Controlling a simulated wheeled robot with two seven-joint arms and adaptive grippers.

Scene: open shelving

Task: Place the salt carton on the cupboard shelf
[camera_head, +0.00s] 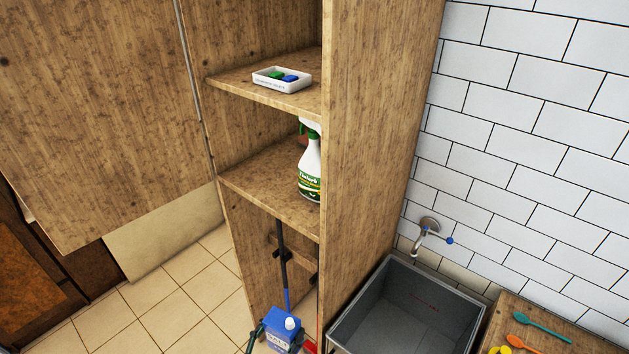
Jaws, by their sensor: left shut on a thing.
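The salt carton (281,328) is a blue box with a white cap and pale lettering, low in the view at the bottom centre. My left gripper (279,337) is shut on it, with dark fingers at its sides; the lower part is cut off by the picture edge. The carton is upright or slightly tilted, in front of the cupboard's open lower part. The open cupboard has a middle shelf (262,187) and an upper shelf (232,82). My right gripper is not in view.
A spray bottle (310,172) stands at the right of the middle shelf, with bare shelf to its left. A white tray (282,79) with green and blue items sits on the upper shelf. The cupboard's side panel (375,150), a large open door (100,110) and a grey sink (405,310) flank the space.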

